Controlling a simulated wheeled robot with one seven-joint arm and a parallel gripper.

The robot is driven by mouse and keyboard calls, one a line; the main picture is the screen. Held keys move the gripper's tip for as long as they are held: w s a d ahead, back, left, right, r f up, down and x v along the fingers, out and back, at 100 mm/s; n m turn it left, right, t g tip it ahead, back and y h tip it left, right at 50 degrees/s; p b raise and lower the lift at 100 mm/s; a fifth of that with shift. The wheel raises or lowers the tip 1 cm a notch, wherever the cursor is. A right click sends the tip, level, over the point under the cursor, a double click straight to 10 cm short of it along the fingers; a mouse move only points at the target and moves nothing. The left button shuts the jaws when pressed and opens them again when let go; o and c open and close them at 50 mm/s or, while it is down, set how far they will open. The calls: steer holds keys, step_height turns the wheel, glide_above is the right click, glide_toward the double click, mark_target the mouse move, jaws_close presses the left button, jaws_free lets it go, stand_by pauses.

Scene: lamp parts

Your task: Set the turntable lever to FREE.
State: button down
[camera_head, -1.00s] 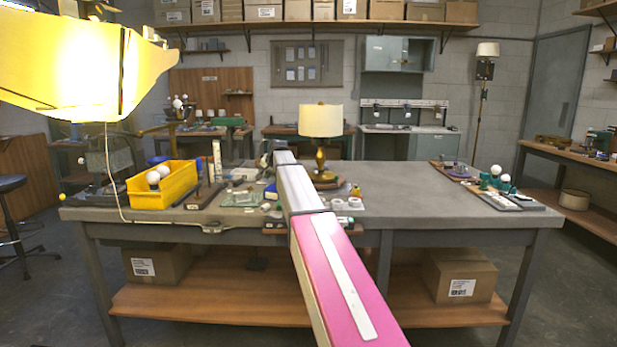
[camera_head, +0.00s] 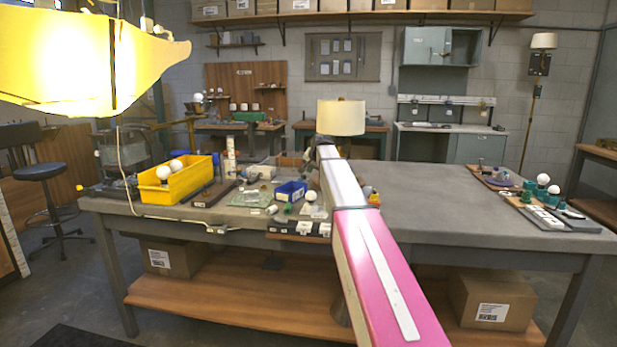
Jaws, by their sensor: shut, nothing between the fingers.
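I cannot make out the turntable or its lever, nor read any FREE mark. A dark strip with small white labels (camera_head: 300,229) runs along the table's front edge, left of my arm. A lamp with a cream shade (camera_head: 341,118) stands on the grey table (camera_head: 430,215); its base is hidden behind my arm. My gripper (camera_head: 313,160) is a small dark shape at the arm's far end, over the table in front of the lamp. It is shut and empty; its fingertips are hard to see.
A blue bin (camera_head: 291,191) and small parts lie left of my arm. A yellow bin (camera_head: 176,182) holding white bulbs stands further left. A bright yellow lampshade (camera_head: 70,65) fills the upper left. More bulbs (camera_head: 543,180) sit at the right end. The table's middle right is clear.

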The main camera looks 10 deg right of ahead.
mark_target(301, 180)
steer(key=x, duration=0.9)
steer(key=shift+w+f, duration=0.25)
steer(key=shift+f, duration=0.05)
steer(key=shift+a, duration=0.5)
steer(key=shift+w+a, duration=0.15)
steer(key=shift+a, duration=0.45)
steer(key=shift+w+a, duration=0.15)
steer(key=shift+a, duration=0.35)
steer(key=shift+w+a, duration=0.2)
steer(key=shift+a, duration=0.3)
steer(key=shift+w+a+m+h, duration=0.25)
steer(key=shift+a+m, duration=0.1)
steer(key=shift+a, duration=0.1)
steer(key=shift+w+a+m+h, duration=0.25)
steer(key=shift+w+a+m, duration=0.1)
steer(key=shift+a, duration=0.1)
steer(key=shift+w+a, duration=0.95)
steer(key=shift+a, duration=0.15)
steer(key=shift+w+a, duration=0.35)
steer(key=shift+w, duration=0.25)
steer(key=shift+w+a, duration=0.4)
steer(key=shift+w, duration=0.2)
steer(key=shift+w+r, duration=0.1)
steer(key=shift+w, duration=0.05)
